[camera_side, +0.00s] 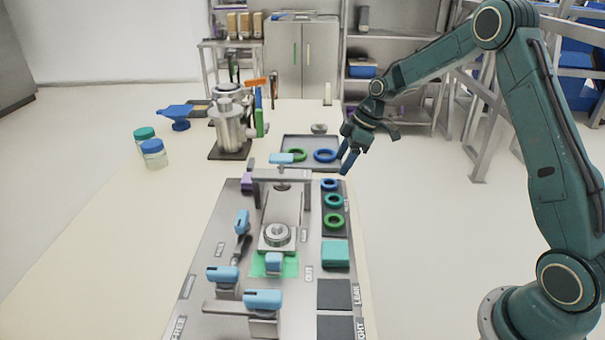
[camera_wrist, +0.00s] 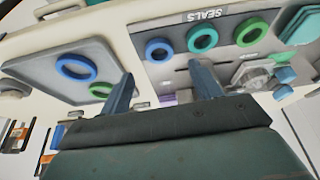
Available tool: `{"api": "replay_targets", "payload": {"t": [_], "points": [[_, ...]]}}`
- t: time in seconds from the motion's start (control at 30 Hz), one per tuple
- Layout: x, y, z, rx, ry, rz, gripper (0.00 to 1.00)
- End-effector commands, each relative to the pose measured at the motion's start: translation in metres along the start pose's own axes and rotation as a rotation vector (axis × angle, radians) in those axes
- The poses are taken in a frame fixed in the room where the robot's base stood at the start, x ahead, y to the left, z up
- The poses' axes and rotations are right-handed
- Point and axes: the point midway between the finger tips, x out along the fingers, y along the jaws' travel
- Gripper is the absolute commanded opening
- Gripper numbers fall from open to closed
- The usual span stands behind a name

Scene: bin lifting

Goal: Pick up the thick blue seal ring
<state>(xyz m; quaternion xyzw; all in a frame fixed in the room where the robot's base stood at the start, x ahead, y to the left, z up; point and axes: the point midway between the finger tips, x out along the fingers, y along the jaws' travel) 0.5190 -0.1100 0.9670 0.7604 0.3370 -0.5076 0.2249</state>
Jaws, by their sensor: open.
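Two blue rings are in view, and I cannot tell for sure which is the thick seal ring. One blue ring (camera_side: 325,155) lies in the grey tray (camera_side: 283,139) beside a green ring (camera_side: 297,154). It also shows at the left of the wrist view (camera_wrist: 64,62). The other blue ring (camera_side: 330,184) sits at the far end of the SEALS strip and shows in the wrist view (camera_wrist: 147,47). My gripper (camera_side: 344,162) is open and empty, above the area between tray and strip. In the wrist view, its fingers (camera_wrist: 164,75) point between the two blue rings.
A teal ring (camera_side: 334,207) and a green ring (camera_side: 334,227) share the strip. A clamp fixture (camera_side: 264,176) with light blue handles stands left of it. A metal pump-like device (camera_side: 230,135) and two jars (camera_side: 154,158) stand further left. The front-left table is clear.

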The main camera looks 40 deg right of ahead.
Motion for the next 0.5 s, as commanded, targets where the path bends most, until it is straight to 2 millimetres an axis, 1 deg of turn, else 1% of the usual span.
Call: {"api": "replay_targets", "payload": {"t": [0.03,0.13,0.4,0.5], "points": [[0.006,-0.001,0.000,0.000,-0.001,-0.003,0.63],[0.013,0.000,0.000,0.000,-0.001,-0.001,0.63],[0.016,0.000,0.000,0.000,-0.001,0.000,0.63],[0.020,0.000,0.001,0.000,-0.002,-0.001,0.63]]}}
